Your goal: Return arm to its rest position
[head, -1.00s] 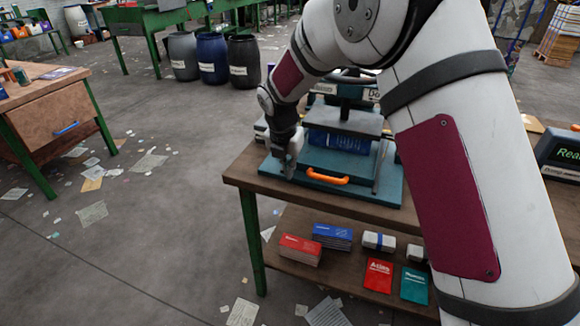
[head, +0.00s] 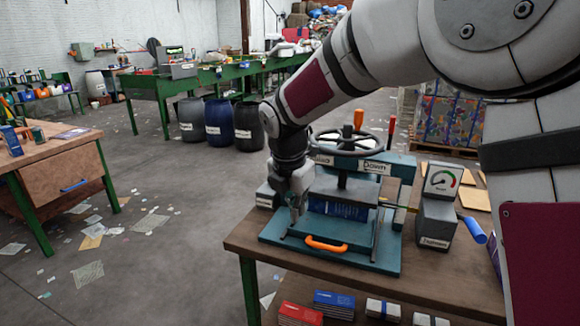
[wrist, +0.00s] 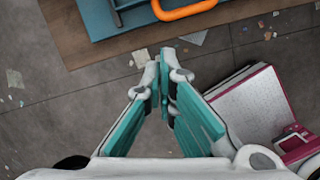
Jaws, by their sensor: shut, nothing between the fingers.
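My gripper (head: 296,212) is at the left side of the teal press (head: 340,258) in the head view, pointing down. Whether it touches the press cannot be told there. In the wrist view its teal-padded fingers (wrist: 164,65) are shut with nothing between them. Below them is grey floor, with the table edge and press base at the top of that view. My arm reaches from the upper right, across and down to the gripper.
The press has an orange handle (head: 326,243), a dark handwheel (head: 346,141) and a blue item (head: 338,207) under its plate. A gauge box (head: 438,204) stands to its right on the wooden table (head: 440,272). Open floor with scattered papers lies left.

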